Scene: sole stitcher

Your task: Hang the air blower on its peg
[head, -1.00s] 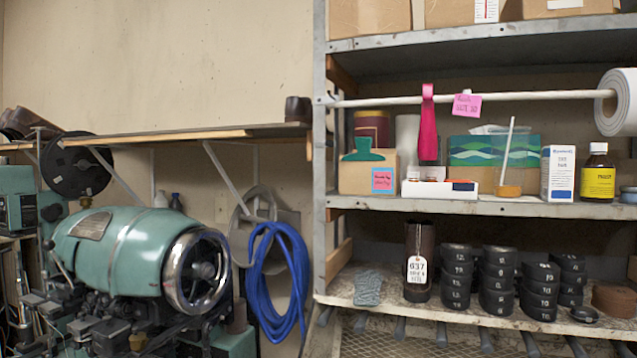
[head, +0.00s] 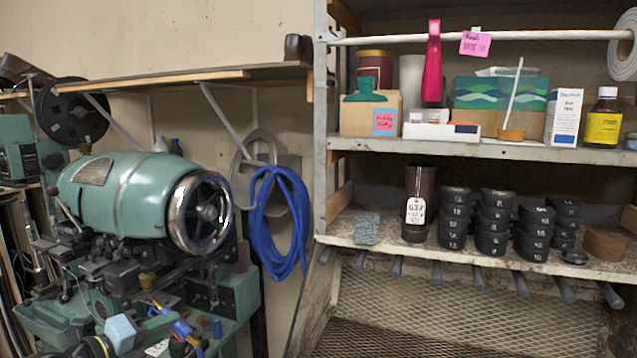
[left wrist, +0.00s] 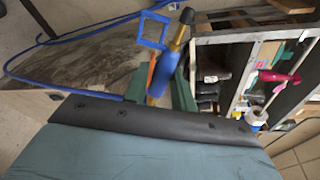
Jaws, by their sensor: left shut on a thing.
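The air blower (head: 181,327), blue with orange and yellow parts, shows at the bottom left of the head view. The blower is held in front of the green machine, apart from the shelf. Several grey pegs (head: 437,271) stick out under the lower shelf, all apparently bare. I cannot tell which is the blower's peg. My right gripper is out of view.
The lower shelf (head: 345,238) holds black size-marked stacks (head: 492,224) and a tagged dark cylinder (head: 418,205). A coiled blue hose (head: 278,222) hangs on the wall left of the rack. The green machine (head: 145,195) stands at left. The space below the pegs is clear.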

